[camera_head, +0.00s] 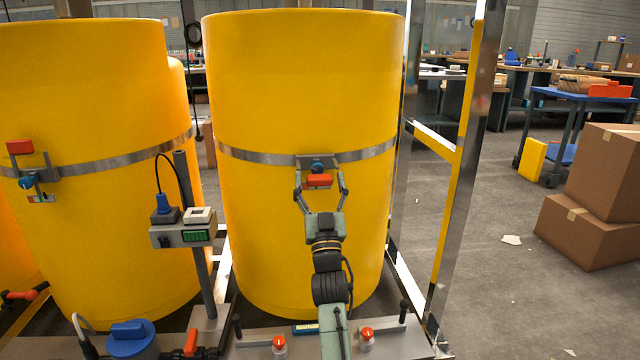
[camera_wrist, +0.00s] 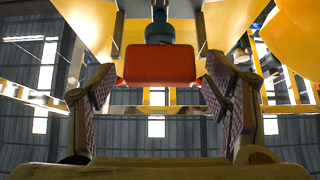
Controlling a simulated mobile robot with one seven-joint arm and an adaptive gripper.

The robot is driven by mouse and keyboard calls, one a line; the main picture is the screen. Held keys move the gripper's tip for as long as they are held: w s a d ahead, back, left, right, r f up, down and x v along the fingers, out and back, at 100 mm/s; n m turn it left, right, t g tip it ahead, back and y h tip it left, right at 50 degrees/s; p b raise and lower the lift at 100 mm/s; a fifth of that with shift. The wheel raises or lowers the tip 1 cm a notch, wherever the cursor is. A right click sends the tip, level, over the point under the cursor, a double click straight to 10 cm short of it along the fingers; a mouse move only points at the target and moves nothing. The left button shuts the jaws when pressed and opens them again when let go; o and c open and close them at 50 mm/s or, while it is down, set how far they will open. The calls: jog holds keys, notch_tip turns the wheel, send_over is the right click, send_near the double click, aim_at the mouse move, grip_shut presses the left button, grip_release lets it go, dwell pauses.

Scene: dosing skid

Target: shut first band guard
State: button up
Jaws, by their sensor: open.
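A red guard (camera_head: 318,181) sits on the bracket of the steel band (camera_head: 262,158) round the right yellow tank (camera_head: 300,80). A blue-teal knob (camera_head: 317,167) shows just above it. My gripper (camera_head: 320,190) is open in front of this guard, one finger on each side of it. In the wrist view the red guard (camera_wrist: 160,65) lies between the spread fingertips; I cannot tell whether they touch it. A second red guard (camera_head: 20,147) stands raised above the band on the left yellow tank (camera_head: 90,90), with a blue knob (camera_head: 27,183) below it. No label shows which is first.
A post with a grey control box (camera_head: 182,235) stands between the tanks, left of my arm. A steel frame upright (camera_head: 455,180) rises to the right. Red-handled valves (camera_head: 366,335) and a blue cap (camera_head: 130,338) sit low in front. Cardboard boxes (camera_head: 590,230) stand far right.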

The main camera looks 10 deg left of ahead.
jog(key=shift+r, duration=0.1)
notch_tip(320, 180, up, 10)
jog(key=shift+f, duration=0.1)
dwell(0.3)
